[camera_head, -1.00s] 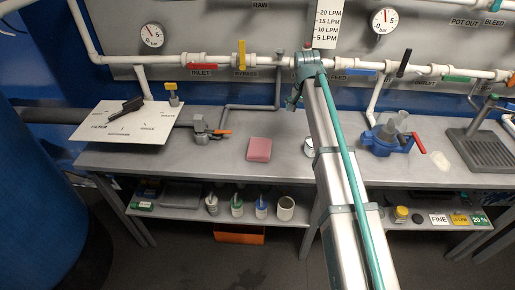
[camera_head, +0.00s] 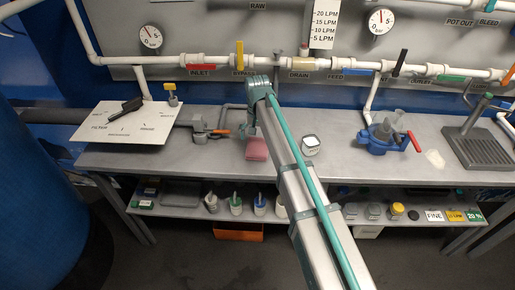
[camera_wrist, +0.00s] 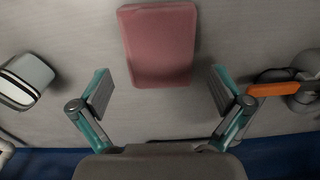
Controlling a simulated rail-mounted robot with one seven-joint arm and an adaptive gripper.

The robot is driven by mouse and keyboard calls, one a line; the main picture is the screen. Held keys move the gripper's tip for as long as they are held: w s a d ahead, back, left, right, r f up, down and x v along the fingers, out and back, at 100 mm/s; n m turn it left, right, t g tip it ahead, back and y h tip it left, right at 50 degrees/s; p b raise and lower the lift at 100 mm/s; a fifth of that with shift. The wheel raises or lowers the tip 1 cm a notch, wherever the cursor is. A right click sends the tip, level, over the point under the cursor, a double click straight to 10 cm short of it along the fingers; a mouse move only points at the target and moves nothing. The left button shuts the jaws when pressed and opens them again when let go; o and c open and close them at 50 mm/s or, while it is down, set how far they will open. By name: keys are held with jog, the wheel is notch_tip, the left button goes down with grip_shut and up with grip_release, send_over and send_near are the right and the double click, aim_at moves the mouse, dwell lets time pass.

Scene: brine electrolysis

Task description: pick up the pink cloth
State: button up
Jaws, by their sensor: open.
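The pink cloth (camera_head: 257,149) lies folded as a flat block on the grey bench, partly hidden by my arm in the head view. In the wrist view the pink cloth (camera_wrist: 160,45) is at the top middle, centred between my fingers and beyond their tips. My gripper (camera_wrist: 160,90) is open and empty, with its two teal fingers spread to either side. In the head view my gripper (camera_head: 250,115) is above and just behind the cloth, mostly hidden by the arm end.
A small white-topped container (camera_head: 311,145) stands right of the cloth. A grey valve with an orange handle (camera_head: 205,132) sits to the left. A blue device with a red handle (camera_head: 387,138) is further right. Pipes with a yellow valve handle (camera_head: 240,54) run along the back.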

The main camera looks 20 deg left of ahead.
aim_at(258, 146)
jog(key=shift+f+p, duration=0.65)
jog(key=shift+f, duration=1.75)
jog(key=shift+c, duration=0.3)
jog(key=c, duration=0.8)
jog(key=shift+c, duration=0.2)
jog(key=shift+r, duration=0.2)
